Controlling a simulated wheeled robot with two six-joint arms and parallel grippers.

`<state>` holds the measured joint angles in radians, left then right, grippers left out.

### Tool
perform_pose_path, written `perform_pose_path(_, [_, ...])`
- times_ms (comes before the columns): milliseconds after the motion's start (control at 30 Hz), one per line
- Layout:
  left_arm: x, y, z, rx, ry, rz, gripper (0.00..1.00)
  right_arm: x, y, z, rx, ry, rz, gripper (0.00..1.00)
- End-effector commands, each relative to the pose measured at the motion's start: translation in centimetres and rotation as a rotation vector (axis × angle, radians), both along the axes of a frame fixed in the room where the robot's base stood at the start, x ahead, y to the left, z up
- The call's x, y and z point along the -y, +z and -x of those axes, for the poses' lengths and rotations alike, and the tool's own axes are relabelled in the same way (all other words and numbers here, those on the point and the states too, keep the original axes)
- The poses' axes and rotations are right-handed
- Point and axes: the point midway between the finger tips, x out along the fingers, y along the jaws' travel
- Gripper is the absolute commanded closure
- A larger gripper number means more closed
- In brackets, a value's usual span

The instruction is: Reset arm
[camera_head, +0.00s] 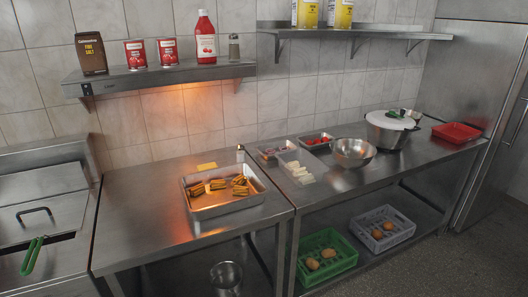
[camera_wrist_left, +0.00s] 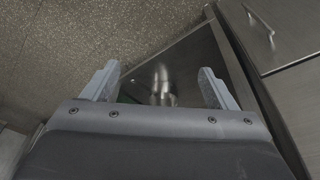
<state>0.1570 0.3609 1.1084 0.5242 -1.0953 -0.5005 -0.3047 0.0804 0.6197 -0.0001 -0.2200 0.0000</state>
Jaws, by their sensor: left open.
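My left gripper (camera_wrist_left: 160,88) shows in the left wrist view. Its two grey fingers stand wide apart with nothing between them. Beyond the fingers lie a steel surface with a blurred shiny metal shape (camera_wrist_left: 161,90), a speckled floor (camera_wrist_left: 70,45) and a steel cabinet front with a handle (camera_wrist_left: 259,22). Neither arm and neither gripper shows in the head view. My right gripper is in neither view.
A steel tray (camera_head: 200,215) with several fried pieces sits on the left table. The right table holds a steel bowl (camera_head: 353,153), a lidded pot (camera_head: 389,129) and a red tray (camera_head: 456,132). Crates (camera_head: 327,258) stand on the lower shelf. A fryer (camera_head: 45,220) stands left.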

Motion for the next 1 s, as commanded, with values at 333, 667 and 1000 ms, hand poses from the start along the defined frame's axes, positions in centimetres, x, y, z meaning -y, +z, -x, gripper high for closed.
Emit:
perform_pose_path(333, [1.7, -17.5, 21.4, -0.094, 0.287, -0.130, 0.20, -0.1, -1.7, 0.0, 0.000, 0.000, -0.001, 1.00])
perform_pose_path(667, [6.6, -22.7, 36.8, -0.112, 0.369, -0.144, 0.20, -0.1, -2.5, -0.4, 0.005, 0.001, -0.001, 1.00])
perform_pose_path(1000, [7.3, -22.9, 38.3, -0.112, 0.374, -0.139, 0.20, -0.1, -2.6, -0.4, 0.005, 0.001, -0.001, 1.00])
